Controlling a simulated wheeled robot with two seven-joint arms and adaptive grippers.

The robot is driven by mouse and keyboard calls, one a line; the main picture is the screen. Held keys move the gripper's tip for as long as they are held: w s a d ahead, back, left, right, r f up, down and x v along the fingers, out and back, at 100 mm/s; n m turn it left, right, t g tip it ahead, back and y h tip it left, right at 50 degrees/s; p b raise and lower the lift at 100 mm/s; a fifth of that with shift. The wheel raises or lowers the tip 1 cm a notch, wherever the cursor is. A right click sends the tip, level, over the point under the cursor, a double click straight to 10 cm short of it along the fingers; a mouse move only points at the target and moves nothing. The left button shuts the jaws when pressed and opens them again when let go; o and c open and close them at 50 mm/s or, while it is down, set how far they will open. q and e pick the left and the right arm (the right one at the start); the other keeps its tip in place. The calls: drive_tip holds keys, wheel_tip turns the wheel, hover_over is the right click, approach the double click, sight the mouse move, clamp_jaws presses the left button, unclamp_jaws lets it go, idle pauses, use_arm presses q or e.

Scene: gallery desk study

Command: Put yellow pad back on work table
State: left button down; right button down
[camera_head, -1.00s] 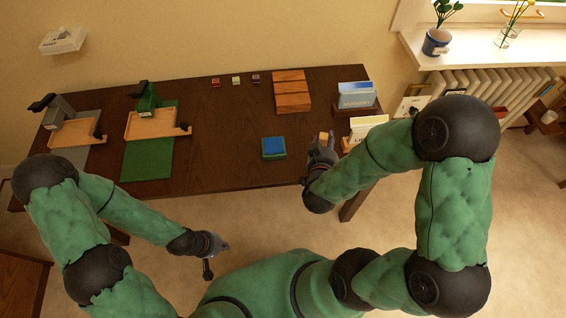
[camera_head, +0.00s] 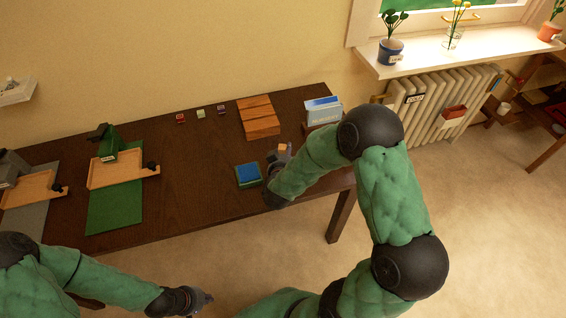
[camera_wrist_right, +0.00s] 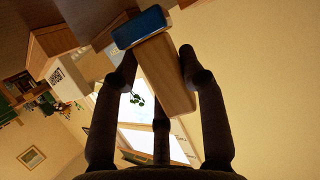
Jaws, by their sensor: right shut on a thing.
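My right gripper (camera_head: 280,158) is over the right end of the dark work table (camera_head: 190,190), just right of a blue pad (camera_head: 249,174) in a green tray. It is shut on a wooden block with a blue end, a stamp by its look; the wooden block (camera_wrist_right: 165,75) and its blue end (camera_wrist_right: 140,26) show between the fingers in the right wrist view. My left gripper (camera_head: 200,299) is low in front of the table, away from everything on it; its jaws are too small to read. I cannot make out a yellow pad in either view.
Wooden blocks (camera_head: 258,117) and a blue-and-white card holder (camera_head: 323,111) stand at the table's back right. Three small coloured blocks (camera_head: 201,113) lie at the back. A green press (camera_head: 112,150) stands left. A side table (camera_head: 545,115) is at far right.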

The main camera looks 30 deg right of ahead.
drive_tip(key=shift+w+d+f, duration=0.1)
drive_tip(key=shift+w+f, duration=0.4)
drive_tip(key=shift+f, duration=0.15)
drive_tip(key=shift+w+f+b, duration=0.15)
drive_tip(key=shift+f+b, duration=0.5)
drive_tip(key=shift+f, duration=0.2)
drive_tip(key=shift+w+f+b, duration=0.1)
drive_tip(key=shift+f+b, duration=0.5)
drive_tip(key=shift+f, duration=0.25)
drive_tip(key=shift+f+b, duration=0.35)
drive_tip(key=shift+f, duration=0.1)
drive_tip(key=shift+f, duration=0.1)
drive_tip(key=shift+s, duration=0.1)
drive_tip(key=c, duration=0.7)
unclamp_jaws()
drive_tip(key=shift+f, duration=0.1)
